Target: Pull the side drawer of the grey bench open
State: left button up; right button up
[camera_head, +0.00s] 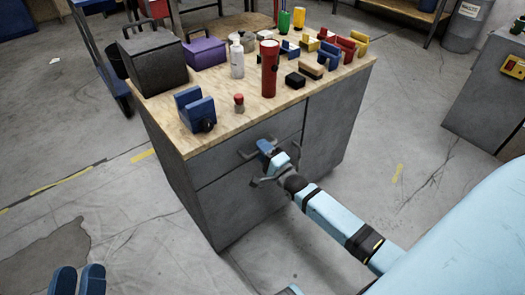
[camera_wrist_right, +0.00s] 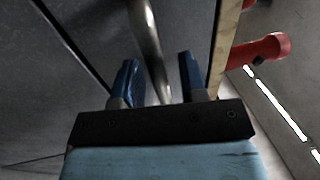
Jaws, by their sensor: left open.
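The grey bench (camera_head: 235,205) has a wooden top and a grey upper drawer front (camera_head: 222,166), flush with the bench. A metal bar handle (camera_head: 246,154) is on that drawer. My right gripper (camera_head: 268,147) is at the handle, partly hiding it. In the right wrist view the handle (camera_wrist_right: 152,45) runs between the two blue fingers of my right gripper (camera_wrist_right: 158,82), with gaps showing on both sides. The fingers are apart. My left gripper (camera_head: 79,279) is open and empty at the bottom left, away from the bench.
The bench top (camera_head: 222,122) carries a dark toolbox (camera_head: 152,62), a purple box (camera_head: 205,52), a red flashlight (camera_head: 269,68), a blue vise-like tool (camera_head: 195,108) and several small items. A grey cabinet (camera_head: 482,90) stands at right. The floor in front of the bench is clear.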

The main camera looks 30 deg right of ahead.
grip_shut()
jog(key=shift+s, duration=0.15)
pick_arm(q)
jog(key=s+a+f+g+y+p, duration=0.2)
jog(key=a+f+g+y+p, duration=0.3)
jog(key=f+p, duration=0.6)
jog(key=shift+s+a+f+g, duration=0.2)
jog(key=shift+a+f+g, duration=0.3)
jog(key=shift+g, duration=0.3)
pick_arm(e)
jog(key=r+v, duration=0.2)
jog(key=v, duration=1.2)
jog(key=s+r+v, duration=0.1)
jog(key=r+v, duration=0.2)
jog(key=v, duration=1.1)
jog(key=shift+s+d+r, duration=0.25)
jog(key=shift+s, duration=0.15)
pick_arm(q)
jog(key=shift+f, duration=0.1)
